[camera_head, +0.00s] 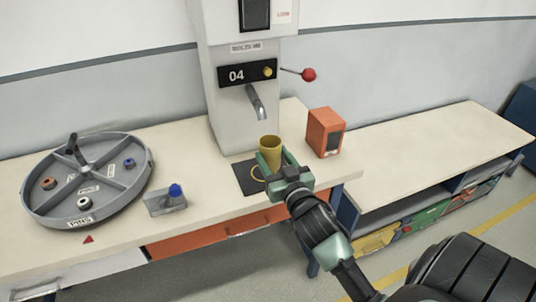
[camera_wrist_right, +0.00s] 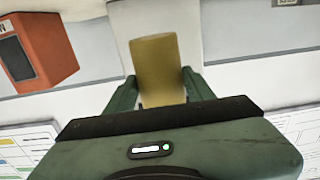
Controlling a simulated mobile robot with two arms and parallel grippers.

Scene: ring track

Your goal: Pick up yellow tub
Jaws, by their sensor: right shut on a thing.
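My right gripper (camera_head: 271,160) is shut on the tub, one green finger on each side. In the right wrist view the tub (camera_wrist_right: 157,62) stands between the two fingers (camera_wrist_right: 160,92). My left gripper is not in view.
The white dispenser (camera_head: 238,100) with its spout (camera_head: 257,103) and red-knobbed lever (camera_head: 308,74) stands behind the tub. An orange box (camera_head: 324,132) is to the right. A round grey divided tray (camera_head: 52,208) and a blue-knobbed block (camera_head: 165,202) are left. The right bench (camera_head: 440,150) top is clear.

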